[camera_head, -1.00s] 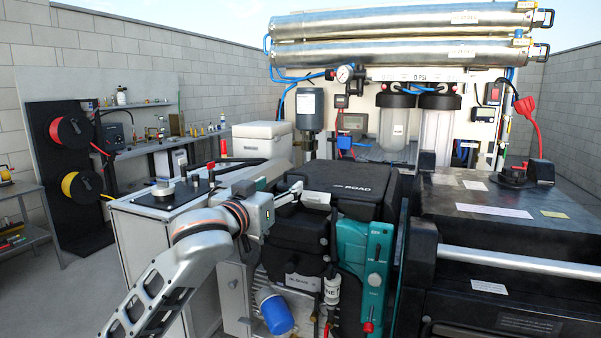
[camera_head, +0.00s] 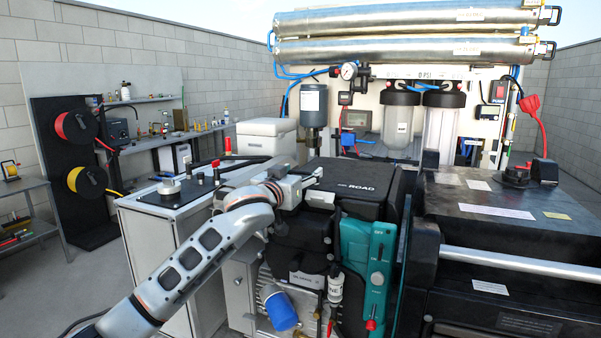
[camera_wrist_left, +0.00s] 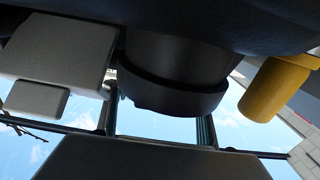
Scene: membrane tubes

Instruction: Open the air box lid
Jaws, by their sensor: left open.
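The air box lid (camera_head: 352,183) is a dark, flat cover with "ROAD" lettering, near the middle of the head view. It lies flat on the black box body (camera_head: 300,236), and I see no gap under it. My left gripper (camera_head: 313,182) is at the lid's left front corner. It is open, with pale fingers close to the lid edge; whether they touch it I cannot tell. In the left wrist view, dark rounded parts and a grey block (camera_wrist_left: 58,60) fill most of the picture, and the lid is not clearly recognisable. My right gripper is not in view.
A teal panel (camera_head: 380,262) and a blue-capped cylinder (camera_head: 281,309) are below the lid. A white cooler-like box (camera_head: 264,138) stands behind left. Clear filter housings (camera_head: 440,130) stand behind. A large black case (camera_head: 510,215) with a silver rail is at right.

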